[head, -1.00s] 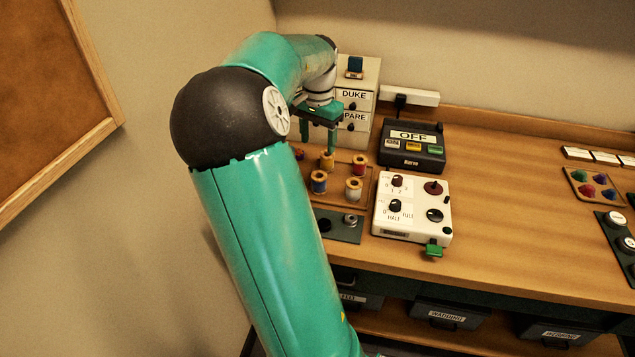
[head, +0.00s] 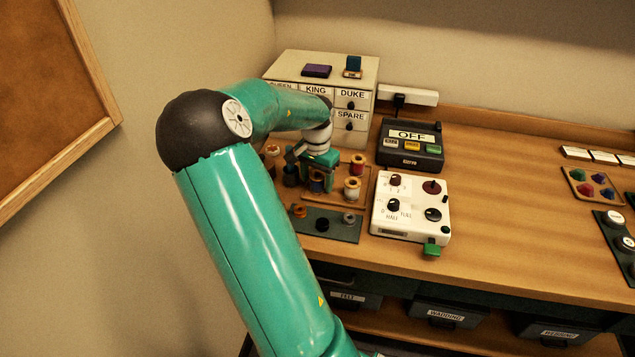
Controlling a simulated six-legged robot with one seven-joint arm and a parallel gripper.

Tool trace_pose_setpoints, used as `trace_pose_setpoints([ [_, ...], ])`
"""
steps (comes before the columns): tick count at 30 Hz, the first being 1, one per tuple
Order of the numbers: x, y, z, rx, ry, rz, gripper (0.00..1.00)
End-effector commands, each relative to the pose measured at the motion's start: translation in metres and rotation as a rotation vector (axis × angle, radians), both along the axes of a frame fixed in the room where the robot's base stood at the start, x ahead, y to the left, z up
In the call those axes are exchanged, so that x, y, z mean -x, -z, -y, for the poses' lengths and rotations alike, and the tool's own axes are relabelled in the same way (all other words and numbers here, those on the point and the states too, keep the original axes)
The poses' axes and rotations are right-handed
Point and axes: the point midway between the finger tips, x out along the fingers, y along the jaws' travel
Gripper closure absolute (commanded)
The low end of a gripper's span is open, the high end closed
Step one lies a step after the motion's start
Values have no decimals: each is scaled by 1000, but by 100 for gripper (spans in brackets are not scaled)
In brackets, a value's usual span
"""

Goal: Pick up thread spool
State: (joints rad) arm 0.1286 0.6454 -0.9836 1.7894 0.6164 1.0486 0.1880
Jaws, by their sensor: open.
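Several thread spools stand on a wooden tray (head: 366,187) at the left end of the table. A spool with red-orange thread (head: 357,163) and a spool with pale thread (head: 352,189) stand to the right of my gripper. A spool with blue thread (head: 317,183) shows under my gripper, partly covered by it. My gripper (head: 316,182) is low over the tray, with its green fingers apart around or beside the blue spool; I cannot tell which. More spools to its left are partly hidden by my arm.
A small drawer cabinet (head: 352,88) stands behind the tray. A dark green plate with small parts (head: 338,229) lies in front. A white control box (head: 411,208) and a black unit marked OFF (head: 412,146) stand right. The table's middle (head: 510,205) is clear.

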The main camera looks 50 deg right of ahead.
Motion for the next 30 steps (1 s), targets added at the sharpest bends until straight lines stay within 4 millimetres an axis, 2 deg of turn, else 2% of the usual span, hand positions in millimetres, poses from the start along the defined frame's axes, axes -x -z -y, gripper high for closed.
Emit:
trace_pose_setpoints([
  [7, 0, 3, 0, 1, -1, 0, 39],
  [8, 0, 3, 0, 1, -1, 0, 43],
  [14, 0, 3, 0, 1, 0, 0, 82],
  [15, 0, 3, 0, 1, 0, 0, 85],
  [24, 0, 1, 0, 1, 0, 1, 85],
  [30, 0, -14, 1, 2, -1, 2, 85],
])
